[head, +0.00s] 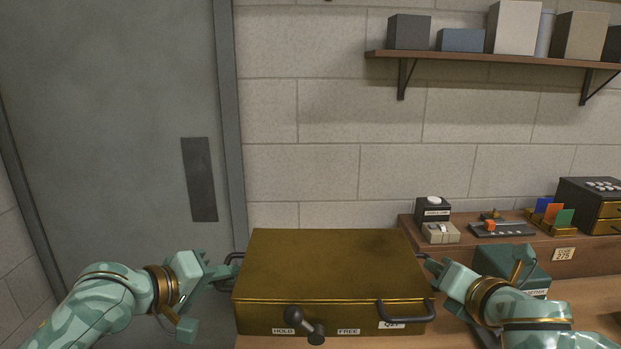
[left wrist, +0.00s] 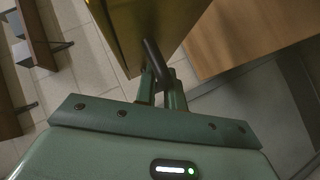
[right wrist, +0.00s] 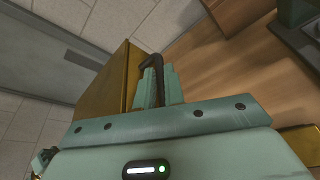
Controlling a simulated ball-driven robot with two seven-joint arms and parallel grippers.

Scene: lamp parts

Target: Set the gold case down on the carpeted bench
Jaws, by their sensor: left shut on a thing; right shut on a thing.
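The gold case (head: 330,262) is level in front of me in the head view, with a lever, labels and a dark handle on its front. My left gripper (head: 230,270) is shut on the dark handle at the case's left side; that handle also shows in the left wrist view (left wrist: 155,60). My right gripper (head: 428,262) is shut on the handle at the right side, seen in the right wrist view (right wrist: 151,64). Wood shows just below the case's front; I cannot tell whether they touch. I cannot make out a carpeted bench.
A wooden desk (head: 590,300) extends right, with a raised ledge (head: 480,248) bearing small boxes, coloured cards and a drawer unit (head: 590,203). A wall shelf (head: 490,60) holds several boxes. A grey door (head: 110,120) stands at the left. Tiled floor shows in the left wrist view.

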